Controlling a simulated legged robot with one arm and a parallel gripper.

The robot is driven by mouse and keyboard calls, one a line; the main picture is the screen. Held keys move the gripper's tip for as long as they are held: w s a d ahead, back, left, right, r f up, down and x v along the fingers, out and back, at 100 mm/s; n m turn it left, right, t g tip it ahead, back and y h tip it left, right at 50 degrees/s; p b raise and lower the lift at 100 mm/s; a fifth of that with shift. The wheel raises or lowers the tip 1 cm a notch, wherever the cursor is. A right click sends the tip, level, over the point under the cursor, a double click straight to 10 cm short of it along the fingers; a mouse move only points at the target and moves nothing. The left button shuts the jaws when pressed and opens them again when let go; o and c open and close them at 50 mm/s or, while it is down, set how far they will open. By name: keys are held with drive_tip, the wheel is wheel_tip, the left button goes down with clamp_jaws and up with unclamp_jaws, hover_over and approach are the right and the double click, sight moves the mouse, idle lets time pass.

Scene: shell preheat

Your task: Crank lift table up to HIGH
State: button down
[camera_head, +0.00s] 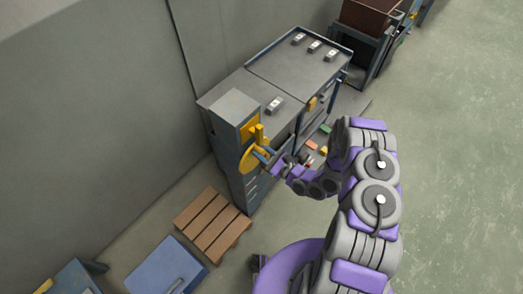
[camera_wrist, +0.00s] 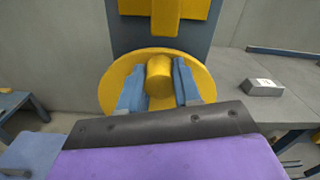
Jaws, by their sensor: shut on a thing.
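The crank is a yellow disc (camera_head: 252,156) with a yellow handle knob, on the side of the grey and blue lift table unit (camera_head: 235,106). In the wrist view the disc (camera_wrist: 112,84) fills the middle, with the round yellow knob (camera_wrist: 159,76) standing out from it. My gripper (camera_head: 268,152) is at the disc, its blue fingers shut on the knob, one finger on each side. A yellow upright piece (camera_wrist: 166,15) shows above the disc. The gripper's fingers (camera_wrist: 158,85) hide the knob's sides.
A grey bench top (camera_head: 300,62) with several small labelled blocks adjoins the unit. A wooden pallet (camera_head: 213,222) and a blue box (camera_head: 166,270) are on the floor at lower left. Coloured pieces lie on the floor near the bench. Open floor is at right.

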drive_tip(key=shift+d+f, duration=0.1)
drive_tip(key=shift+f, duration=0.1)
drive_tip(key=c, duration=1)
unclamp_jaws()
drive_tip(key=shift+w+f, duration=0.1)
drive_tip(key=shift+o, duration=1.1)
drive_tip(key=shift+r, duration=0.2)
drive_tip(key=shift+d, duration=0.1)
drive_tip(key=v, duration=1.7)
drive_tip(key=shift+d+f, duration=0.1)
drive_tip(key=shift+d, duration=0.05)
